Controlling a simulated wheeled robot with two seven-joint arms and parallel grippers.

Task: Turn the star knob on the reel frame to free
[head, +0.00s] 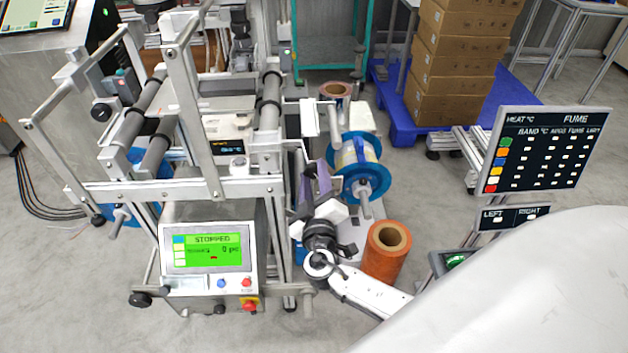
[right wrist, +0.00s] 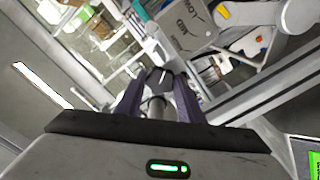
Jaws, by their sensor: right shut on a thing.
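My right gripper (head: 316,180) reaches up to the right side of the reel frame (head: 284,190), beside the blue-flanged reel (head: 345,170). In the right wrist view my right gripper (right wrist: 158,88) has its two purple fingers on either side of a dark knob (right wrist: 160,77) with a pale mark, with a grey shaft below it. The gripper is shut on this knob, which I take to be the star knob. In the head view the knob is hidden behind the gripper. I cannot tell its turn position. My left gripper is not in view.
A control panel (head: 210,252) reading STOPPED is on the frame's front. An orange roll (head: 386,250) stands right of my right wrist. Cardboard boxes (head: 450,70) sit on a blue pallet (head: 505,100) behind. A grey plate (right wrist: 185,25) reading MID and LOW is near the fingers.

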